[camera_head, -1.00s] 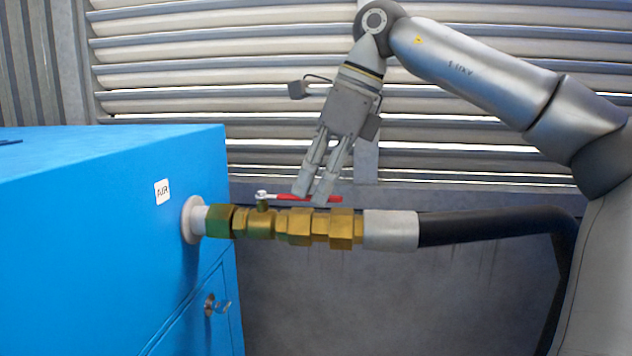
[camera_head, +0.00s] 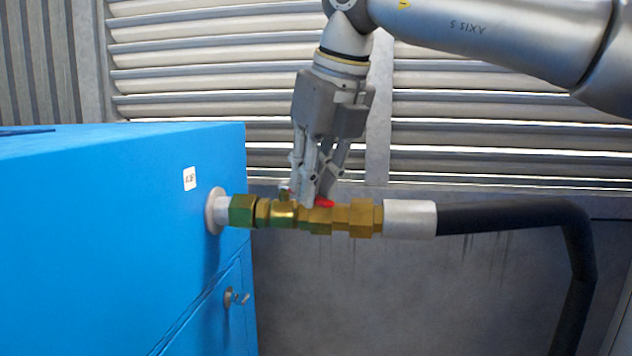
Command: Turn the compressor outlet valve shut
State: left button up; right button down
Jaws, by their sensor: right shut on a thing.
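The compressor outlet valve (camera_head: 284,214) is a brass ball valve in the brass fittings between the blue compressor cabinet and a black hose. Its red lever (camera_head: 325,203) shows only in part, with the red end just above the brass. The lever slants from its pivot, down and right in the picture, at an angle to the pipe. My right gripper (camera_head: 317,201) points down over the valve and is shut on the lever. The fingers hide the lever's middle. My left gripper is not in view.
The blue cabinet (camera_head: 110,240) with an AIR label (camera_head: 190,179) fills the left. A key-like latch (camera_head: 236,297) sits on its side. The black hose (camera_head: 500,217) runs right from a silver sleeve (camera_head: 410,219) and bends down. A louvred wall (camera_head: 500,110) stands behind.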

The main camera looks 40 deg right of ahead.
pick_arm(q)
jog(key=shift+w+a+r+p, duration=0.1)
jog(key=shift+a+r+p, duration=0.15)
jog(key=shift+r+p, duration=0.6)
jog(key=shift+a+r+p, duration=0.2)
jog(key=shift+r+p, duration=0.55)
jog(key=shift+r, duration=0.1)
pick_arm(e)
jog(key=shift+w+a+r+m+g+h, duration=0.1)
jog(key=shift+w+a+m+g+h, duration=0.3)
jog(key=shift+a+m, duration=0.75)
jog(key=shift+w+a+r+m+g+h, duration=0.1)
jog(key=shift+w+a+m+h, duration=0.5)
jog(key=shift+m, duration=1.05)
jog(key=shift+w+a+r+m+g+h, duration=0.15)
jog(key=shift+w+a+m+h, duration=0.5)
jog(key=shift+m, duration=0.75)
jog(key=shift+s+a+f+y, duration=0.1)
jog(key=shift+a+y, duration=0.05)
jog(key=shift+y, duration=0.1)
jog(key=c, duration=1.6)
grip_release()
jog(key=shift+o, duration=0.9)
jog(key=shift+a+f, duration=0.1)
jog(key=shift+f, duration=0.05)
